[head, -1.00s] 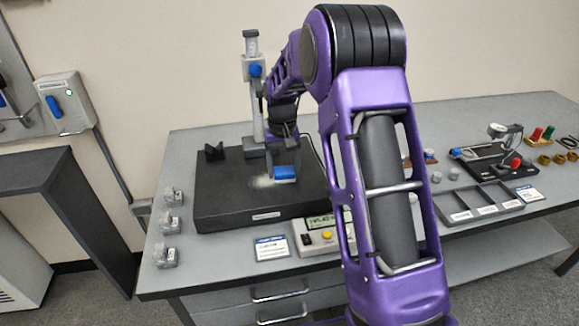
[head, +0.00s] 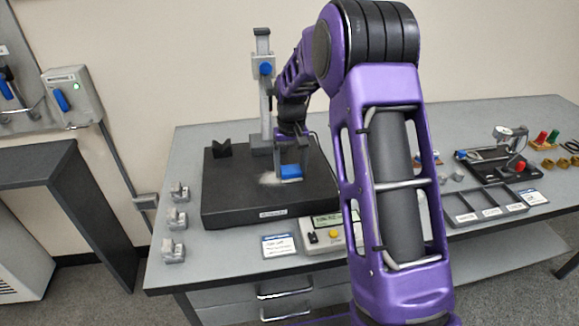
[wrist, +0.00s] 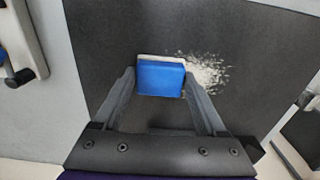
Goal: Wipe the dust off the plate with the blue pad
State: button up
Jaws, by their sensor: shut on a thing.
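The blue pad (head: 290,171) is at the black plate (head: 235,203), low over or on its top; I cannot tell whether it touches. My gripper (head: 290,158) is above the pad and shut on it. In the wrist view, the pad (wrist: 161,77) sits between the two fingers of my gripper (wrist: 160,90). Pale dust (wrist: 205,73) shows on the plate just right of the pad, with a thin strip along its far edge. In the head view, the dust (head: 268,179) shows to the left of the pad. What lies under the pad is hidden.
A height stand (head: 265,100) rises behind the plate, and a black V-block (head: 221,149) sits on the plate's back left. Several small metal blocks (head: 176,219) line the table's left. A display box (head: 328,236) stands in front. My arm hides part of the table.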

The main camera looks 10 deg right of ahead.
jog(key=shift+d, duration=0.3)
jog(key=shift+r, duration=0.25)
notch_tip(320, 180, up, 3)
jog(key=shift+d+f+p, duration=0.15)
jog(key=shift+p, duration=0.65)
jog(key=shift+r, duration=1.45)
jog(key=shift+r, duration=0.1)
jog(key=shift+r, duration=1.4)
jog(key=shift+f, duration=0.15)
jog(key=shift+w+f+b, duration=0.2)
jog(key=shift+f+b, duration=0.7)
jog(key=shift+f, duration=0.8)
jog(key=shift+w+f+b, duration=0.2)
jog(key=shift+f+b, duration=0.7)
jog(key=shift+f, duration=0.8)
